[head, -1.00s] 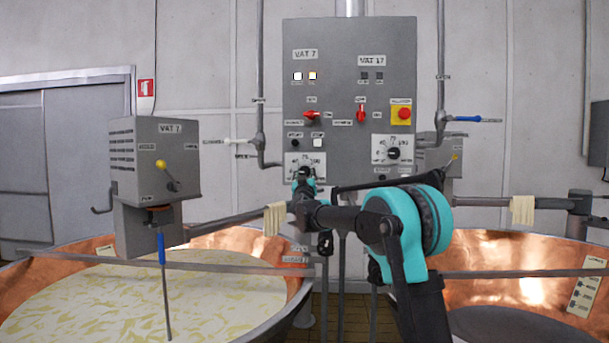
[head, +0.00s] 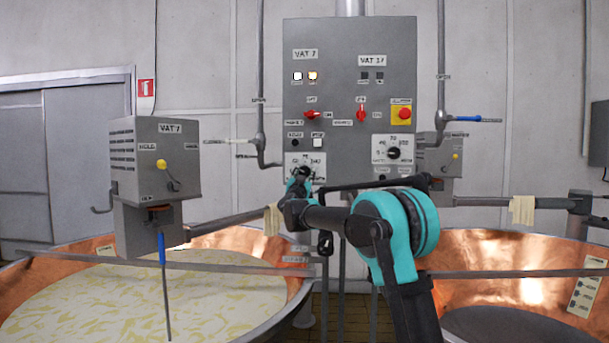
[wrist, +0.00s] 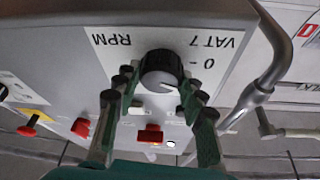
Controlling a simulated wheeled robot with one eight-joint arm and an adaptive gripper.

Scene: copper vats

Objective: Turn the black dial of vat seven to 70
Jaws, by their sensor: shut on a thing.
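The black dial of vat seven (wrist: 162,66) sits on a white plate lettered "VAT 7" and "RPM", upside down in the wrist view. A "0" mark shows beside it. In the head view the dial (head: 304,171) is at the lower left of the grey control box, and its scale is too blurred to read surely. My gripper (wrist: 160,84) has its fingers on both sides of the dial and is shut on it. In the head view my gripper (head: 301,181) covers the lower part of the dial plate. I cannot read the dial's setting.
The grey control box (head: 340,60) also carries a second black dial (head: 393,153), red switches (head: 312,114) and a red button on yellow (head: 404,114). A pipe with a white-handled valve runs left of the box. Copper vats (head: 225,237) stand in front on both sides.

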